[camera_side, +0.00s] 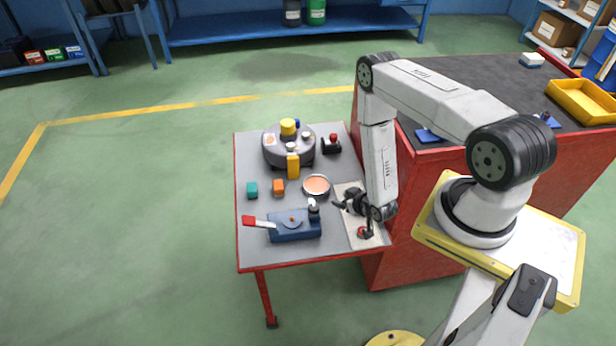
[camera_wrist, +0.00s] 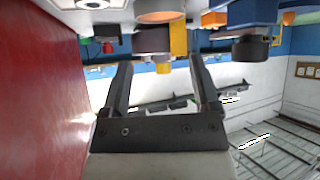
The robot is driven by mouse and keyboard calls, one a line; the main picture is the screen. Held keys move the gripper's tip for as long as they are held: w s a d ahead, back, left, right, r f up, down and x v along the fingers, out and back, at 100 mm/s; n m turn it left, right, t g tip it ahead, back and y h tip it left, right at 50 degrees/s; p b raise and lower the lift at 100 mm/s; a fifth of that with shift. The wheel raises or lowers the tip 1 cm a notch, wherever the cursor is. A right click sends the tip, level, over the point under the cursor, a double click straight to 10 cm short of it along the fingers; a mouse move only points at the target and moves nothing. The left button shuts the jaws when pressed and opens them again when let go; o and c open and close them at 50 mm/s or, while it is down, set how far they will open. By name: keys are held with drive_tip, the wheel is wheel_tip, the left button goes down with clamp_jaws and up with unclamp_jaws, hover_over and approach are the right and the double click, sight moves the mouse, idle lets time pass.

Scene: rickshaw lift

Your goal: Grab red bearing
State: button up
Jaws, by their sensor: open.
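A small red round part, which looks like the red bearing (camera_side: 362,232), lies on the beige mat (camera_side: 352,241) near the table's front right edge. Dark parts of my wrist show close beside it.
A copper-coloured round dish (camera_side: 316,185) is just beyond my gripper. A blue fixture with a red handle (camera_side: 294,225) stands front left. Orange (camera_side: 279,187) and teal (camera_side: 252,190) blocks, a grey round station (camera_side: 272,150) and a red-knobbed black block (camera_side: 331,147) stand farther back.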

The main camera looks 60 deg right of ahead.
sight(362, 230)
drive_tip(key=shift+m+t+h, duration=0.5)
drive_tip(key=shift+h, duration=0.2)
drive_tip(key=s+f, duration=0.1)
drive_tip(key=s, duration=0.1)
drive_tip(key=s+a+f, duration=0.1)
drive_tip(key=s+f, duration=0.2)
drive_tip(key=s, duration=0.1)
drive_tip(key=shift+s+a+f, duration=0.15)
drive_tip(key=shift+s+a, duration=0.05)
drive_tip(key=shift+s, duration=0.15)
drive_tip(key=shift+m+t+h, duration=0.4)
drive_tip(key=shift+m+h, duration=0.1)
drive_tip(key=shift+h, duration=0.2)
drive_tip(key=s+a, duration=0.1)
drive_tip(key=s, duration=0.1)
drive_tip(key=s+a+f, duration=0.1)
drive_tip(key=s, duration=0.1)
drive_tip(key=s+a+f, duration=0.1)
drive_tip(key=s, duration=0.1)
drive_tip(key=shift+s, duration=0.35)
drive_tip(key=shift+w, duration=0.1)
drive_tip(key=shift+x, duration=2.45)
drive_tip(key=shift+f, duration=0.1)
clamp_jaws()
